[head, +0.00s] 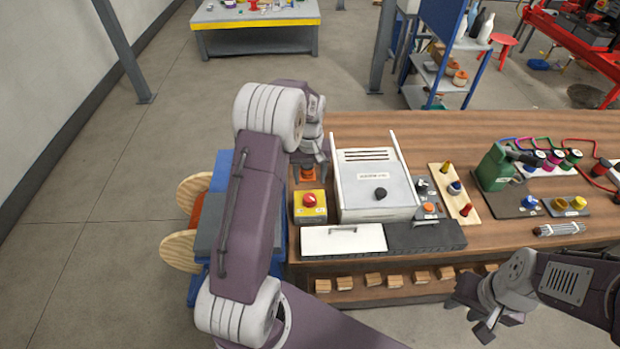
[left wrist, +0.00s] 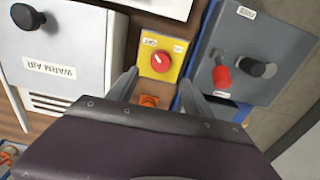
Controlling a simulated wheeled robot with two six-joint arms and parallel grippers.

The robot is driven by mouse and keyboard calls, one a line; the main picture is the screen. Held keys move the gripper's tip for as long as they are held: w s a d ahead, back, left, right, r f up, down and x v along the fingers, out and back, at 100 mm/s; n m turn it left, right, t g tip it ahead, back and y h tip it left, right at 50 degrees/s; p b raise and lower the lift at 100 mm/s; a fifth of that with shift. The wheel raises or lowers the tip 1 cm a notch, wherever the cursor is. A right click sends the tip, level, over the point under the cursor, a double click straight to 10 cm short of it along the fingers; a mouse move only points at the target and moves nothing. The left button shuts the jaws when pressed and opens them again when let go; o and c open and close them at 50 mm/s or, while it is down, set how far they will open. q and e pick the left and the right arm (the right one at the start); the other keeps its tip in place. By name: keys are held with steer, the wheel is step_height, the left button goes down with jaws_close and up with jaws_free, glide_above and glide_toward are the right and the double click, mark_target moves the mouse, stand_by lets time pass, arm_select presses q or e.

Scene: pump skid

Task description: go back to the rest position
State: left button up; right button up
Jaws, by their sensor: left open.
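My left gripper (head: 308,163) points down over the left end of the wooden bench, just behind the yellow box with a red knob (head: 310,201). In the left wrist view its fingers (left wrist: 159,80) are apart with nothing held between them. An orange part (left wrist: 149,100) shows beyond the gap, below the yellow box (left wrist: 158,44). Whether the fingers touch anything there I cannot tell. My right gripper (head: 472,318) hangs in front of the bench's front edge at the lower right, its fingers spread and empty.
A grey warm-air unit (head: 375,188) stands right of my left gripper. A white-lidded box (head: 343,239) lies at the front edge. A blue-grey cart (head: 213,232) with wooden discs adjoins the bench's left end. Floor at left is clear.

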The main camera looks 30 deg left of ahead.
arm_select(q)
steer(key=s+d+r+m+t, duration=0.1)
steer(key=s+d+r+m, duration=0.1)
steer(key=s+d+r, duration=0.5)
steer(key=s+d+f+m, duration=0.2)
steer(key=s, duration=0.3)
steer(key=s+d+f+m, duration=0.2)
steer(key=s, duration=0.4)
steer(key=shift+s+f, duration=0.25)
steer(key=shift+s, duration=0.05)
